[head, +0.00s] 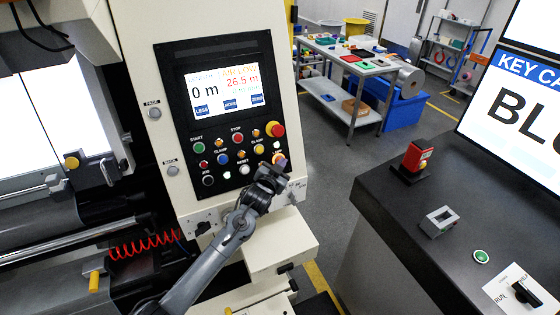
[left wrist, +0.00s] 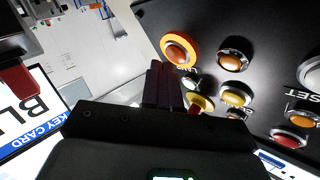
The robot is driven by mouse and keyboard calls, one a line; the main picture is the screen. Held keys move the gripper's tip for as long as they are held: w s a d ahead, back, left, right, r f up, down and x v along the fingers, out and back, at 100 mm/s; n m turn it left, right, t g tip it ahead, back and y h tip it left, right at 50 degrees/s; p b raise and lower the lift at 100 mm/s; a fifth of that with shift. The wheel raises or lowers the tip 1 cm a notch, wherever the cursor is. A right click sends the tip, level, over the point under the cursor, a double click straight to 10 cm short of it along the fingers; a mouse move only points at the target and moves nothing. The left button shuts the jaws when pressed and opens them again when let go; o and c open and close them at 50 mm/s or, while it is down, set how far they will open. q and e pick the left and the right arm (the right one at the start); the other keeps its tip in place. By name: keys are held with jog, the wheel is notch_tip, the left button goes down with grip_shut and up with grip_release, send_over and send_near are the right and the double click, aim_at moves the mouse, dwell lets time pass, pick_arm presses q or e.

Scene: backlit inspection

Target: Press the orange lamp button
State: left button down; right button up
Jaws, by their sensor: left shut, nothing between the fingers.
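The orange lamp button (left wrist: 178,50) shows in the left wrist view as a round cap in a bright orange ring, on the dark control panel. In the head view the orange lamp button (head: 276,158) is at the panel's lower right, partly hidden by my gripper. My left gripper (head: 281,162) is shut and empty, with its fingertips at the button's edge. In the left wrist view the shut fingers (left wrist: 162,68) point toward the button from just below and left of it. I cannot tell whether they touch it. My right gripper is not in view.
Several other buttons surround it, including a yellow one (head: 258,149), a white one (head: 244,170) and a large red emergency stop (head: 276,130). A screen (head: 225,88) is above. A dark counter (head: 450,230) stands at right, with open floor between.

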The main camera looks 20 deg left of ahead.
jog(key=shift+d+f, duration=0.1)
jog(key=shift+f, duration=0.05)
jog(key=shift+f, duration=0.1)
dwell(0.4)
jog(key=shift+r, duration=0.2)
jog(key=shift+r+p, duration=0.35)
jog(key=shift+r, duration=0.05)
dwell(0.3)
